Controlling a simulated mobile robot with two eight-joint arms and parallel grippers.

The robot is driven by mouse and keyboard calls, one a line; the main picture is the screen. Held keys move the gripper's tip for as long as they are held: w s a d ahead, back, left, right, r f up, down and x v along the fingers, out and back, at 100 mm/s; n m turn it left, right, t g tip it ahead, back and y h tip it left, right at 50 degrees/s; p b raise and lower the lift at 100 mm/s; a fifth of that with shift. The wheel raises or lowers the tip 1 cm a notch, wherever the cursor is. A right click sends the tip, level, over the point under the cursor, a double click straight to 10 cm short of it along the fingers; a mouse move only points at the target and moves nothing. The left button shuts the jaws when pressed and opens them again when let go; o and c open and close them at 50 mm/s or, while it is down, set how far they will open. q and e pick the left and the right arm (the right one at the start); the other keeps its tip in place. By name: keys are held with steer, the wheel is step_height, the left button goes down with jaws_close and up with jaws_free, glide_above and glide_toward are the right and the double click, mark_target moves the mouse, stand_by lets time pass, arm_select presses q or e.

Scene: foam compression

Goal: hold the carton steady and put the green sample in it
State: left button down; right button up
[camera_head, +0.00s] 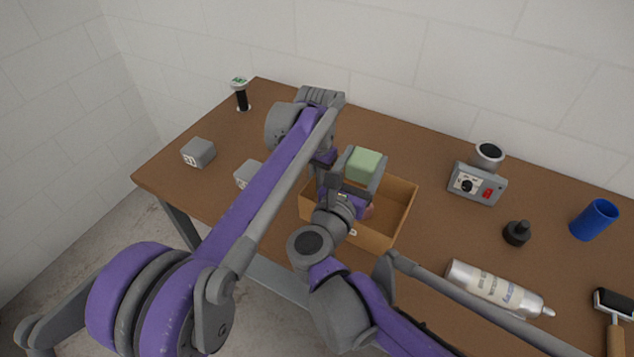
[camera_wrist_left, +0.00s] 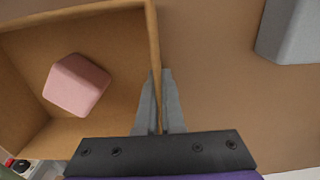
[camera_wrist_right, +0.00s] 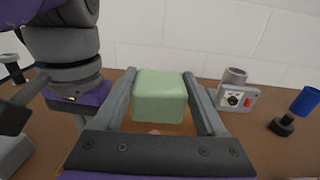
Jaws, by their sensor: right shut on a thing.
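The open carton (camera_head: 405,212) stands on the table under my arms. A pink block (camera_wrist_left: 76,85) lies inside it, largely hidden in the head view. The fingers of my left gripper (camera_wrist_left: 160,80) straddle one carton wall closely, one inside and one outside, and look shut on it. The green sample (camera_head: 364,163) is between the fingers of my right gripper (camera_wrist_right: 160,88), which is shut on it. In the head view it is held above the carton's far part. The right arm hides part of the carton's near side.
Grey blocks (camera_head: 199,152) (camera_head: 248,174) sit left of the carton. A black-and-white item (camera_head: 241,94) stands at the far left corner.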

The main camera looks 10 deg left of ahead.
steer(key=shift+f, duration=4.35)
steer(key=o, duration=1.2)
steer(key=shift+o, duration=0.2)
steer(key=shift+s+f, duration=0.1)
steer(key=v, duration=1.2)
arm_select(q)
steer(key=c, duration=1)
jaws_free()
steer(key=shift+o, duration=0.2)
